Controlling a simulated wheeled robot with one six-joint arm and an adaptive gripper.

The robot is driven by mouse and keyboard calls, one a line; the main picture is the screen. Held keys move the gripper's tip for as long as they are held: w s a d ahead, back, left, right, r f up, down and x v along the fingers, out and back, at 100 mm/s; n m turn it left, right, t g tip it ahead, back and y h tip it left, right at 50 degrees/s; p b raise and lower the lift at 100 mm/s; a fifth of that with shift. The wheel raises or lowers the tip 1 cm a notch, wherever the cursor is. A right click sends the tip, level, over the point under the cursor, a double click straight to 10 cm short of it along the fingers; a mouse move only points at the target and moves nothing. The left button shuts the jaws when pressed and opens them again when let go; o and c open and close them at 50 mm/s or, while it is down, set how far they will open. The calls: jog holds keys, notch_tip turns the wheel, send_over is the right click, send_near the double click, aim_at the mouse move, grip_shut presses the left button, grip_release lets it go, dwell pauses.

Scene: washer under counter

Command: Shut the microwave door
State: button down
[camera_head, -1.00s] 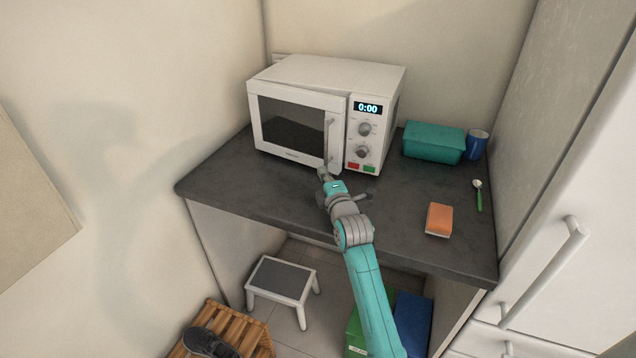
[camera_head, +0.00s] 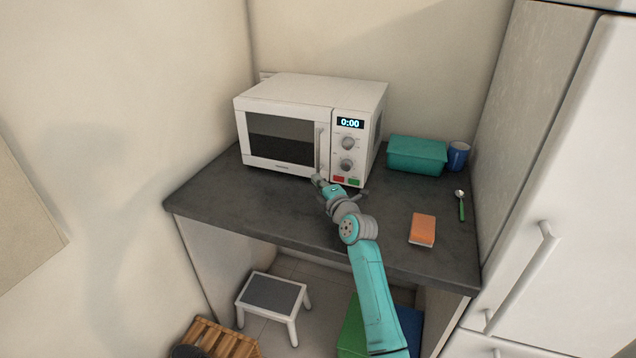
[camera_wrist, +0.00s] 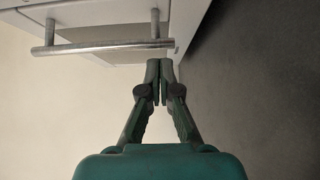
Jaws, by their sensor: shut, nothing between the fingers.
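The white microwave (camera_head: 310,90) stands at the back of the dark counter. Its door (camera_head: 282,140), with a dark window, lies nearly or fully flush with the front; I cannot tell whether a small gap is left. The upright door handle (camera_head: 319,150) is at the door's right side and shows large in the wrist view (camera_wrist: 100,47). My gripper (camera_head: 318,180) is at the lower end of the handle, in front of the door. In the wrist view my gripper (camera_wrist: 160,66) is shut and empty, its fingertips close to the handle's end; contact cannot be told.
On the counter (camera_head: 225,205), right of the microwave, are a teal box (camera_head: 416,155), a blue mug (camera_head: 457,156), a green-handled spoon (camera_head: 461,205) and an orange sponge (camera_head: 422,228). A step stool (camera_head: 272,293) stands below. The left counter area is clear.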

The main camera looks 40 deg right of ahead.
jog(key=shift+s, duration=0.1)
jog(key=v, duration=1.2)
